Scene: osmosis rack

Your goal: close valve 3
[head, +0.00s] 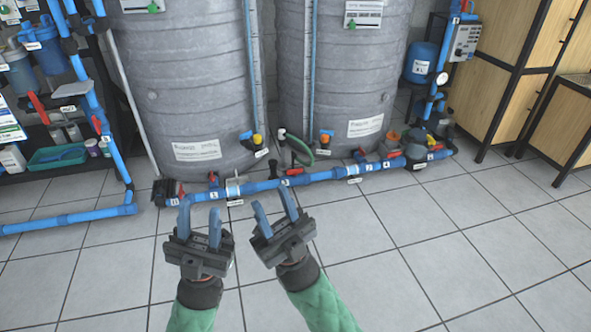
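A blue pipe (320,176) runs low along the floor in front of two grey tanks. It carries several small valves and white number labels. A label (285,183) near its middle may read 3, but the digits are too small to be sure. A small red handle (214,179) sits left of it, and another red handle (393,154) sits to the right. I cannot tell for certain which is valve 3. My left gripper (199,215) and my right gripper (274,208) are open and empty, in front of the pipe in the picture.
Two large grey tanks (190,100) stand behind the pipe. A rack with blue pipework (90,90) stands at the left. A blue vessel (421,62) and wooden cabinets (520,60) stand at the right. The tiled floor (430,260) at the front right is clear.

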